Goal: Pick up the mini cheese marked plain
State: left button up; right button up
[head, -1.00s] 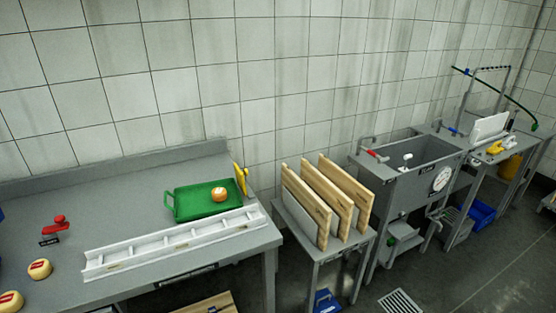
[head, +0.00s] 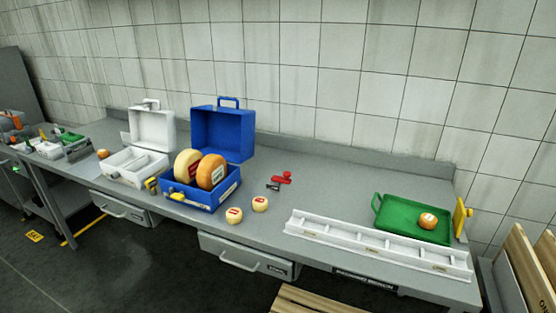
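Two small pale cheeses with red labels, the front one (head: 234,216) and the rear one (head: 260,204), stand side by side on the grey bench, in front of the blue case. A small orange cheese with a light label (head: 428,221) lies in the green tray (head: 390,222) at the right. Another small orange item (head: 103,154) sits far left beside the white case. The labels are too small to read, so I cannot tell which one is marked plain. Neither of my grippers is in view.
An open blue case (head: 222,133) holds two large cheese wheels, one pale (head: 187,162) and one orange (head: 211,171). An open white case (head: 153,131) stands left of it. A long white rack (head: 375,246) lies along the front edge. A red tool (head: 283,177) lies behind the pale cheeses.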

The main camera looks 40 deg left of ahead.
aim_at(259, 204)
jog(key=u, duration=1.5)
jog(key=k, duration=0.3)
jog(key=z, duration=0.9)
jog(key=i, duration=1.25)
jog(key=u, duration=0.25)
